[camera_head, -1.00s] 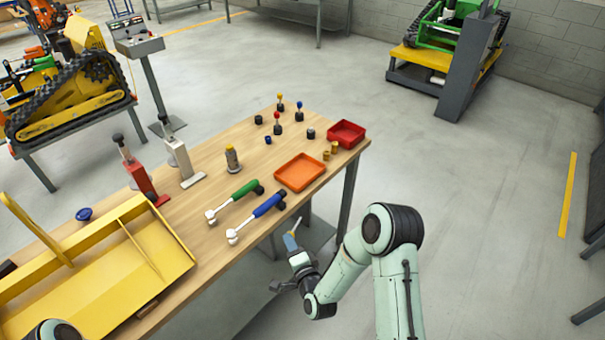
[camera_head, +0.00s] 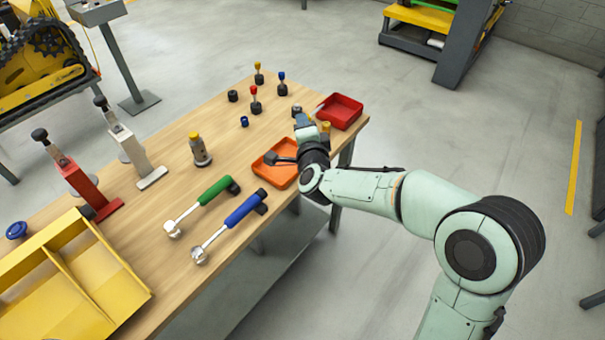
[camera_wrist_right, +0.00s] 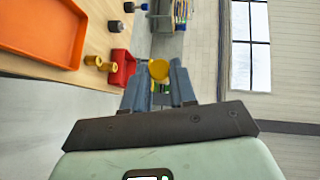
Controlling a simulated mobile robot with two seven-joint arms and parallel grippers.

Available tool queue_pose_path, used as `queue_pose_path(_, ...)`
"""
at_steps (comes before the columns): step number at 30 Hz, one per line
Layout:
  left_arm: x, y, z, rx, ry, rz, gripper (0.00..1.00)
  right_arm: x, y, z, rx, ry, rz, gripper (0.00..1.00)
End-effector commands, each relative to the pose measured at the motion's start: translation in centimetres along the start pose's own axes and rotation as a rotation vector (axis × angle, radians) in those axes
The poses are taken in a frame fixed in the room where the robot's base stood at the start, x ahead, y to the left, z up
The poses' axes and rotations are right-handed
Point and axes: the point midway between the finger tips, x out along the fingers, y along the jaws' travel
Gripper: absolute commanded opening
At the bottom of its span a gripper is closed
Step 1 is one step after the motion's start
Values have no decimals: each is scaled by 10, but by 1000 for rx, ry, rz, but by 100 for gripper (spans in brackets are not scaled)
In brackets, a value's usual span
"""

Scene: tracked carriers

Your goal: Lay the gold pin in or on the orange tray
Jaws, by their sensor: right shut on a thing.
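My right gripper (camera_head: 302,122) is just past the orange tray (camera_head: 264,171) in the head view, its wrist covering the tray's right part. In the right wrist view, its fingers (camera_wrist_right: 158,88) are shut on the gold pin (camera_wrist_right: 158,69), whose round gold end shows between them. In the head view the pin is mostly hidden; a pale sliver shows near the fingertips. The orange tray (camera_wrist_right: 40,28) lies to the left of the fingers in the wrist view, apart from the pin. No pin is seen in the tray's visible part. My left gripper is out of view.
A red tray (camera_head: 341,112) and gold bushings (camera_wrist_right: 107,65) are close to the gripper. Green-handled (camera_head: 205,202) and blue-handled (camera_head: 235,220) tools lie left of the orange tray. Several knobbed pegs (camera_head: 255,100) stand behind.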

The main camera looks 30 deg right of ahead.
Motion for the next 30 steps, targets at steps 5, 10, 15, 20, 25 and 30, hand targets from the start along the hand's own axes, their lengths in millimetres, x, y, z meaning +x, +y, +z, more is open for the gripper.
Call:
queue_pose_path(5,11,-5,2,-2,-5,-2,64,9,53,8,-6,-1,9,0)
queue_pose_path(10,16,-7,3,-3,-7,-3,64,16,97,15,-5,-1,8,0)
queue_pose_path(15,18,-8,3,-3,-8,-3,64,21,126,20,-3,-1,4,0)
queue_pose_path(20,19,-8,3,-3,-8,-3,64,23,137,21,-3,0,2,0)
queue_pose_path(25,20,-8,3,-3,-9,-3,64,28,163,25,-3,-1,5,0)
queue_pose_path(30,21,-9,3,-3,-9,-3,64,30,177,27,-1,0,2,0)
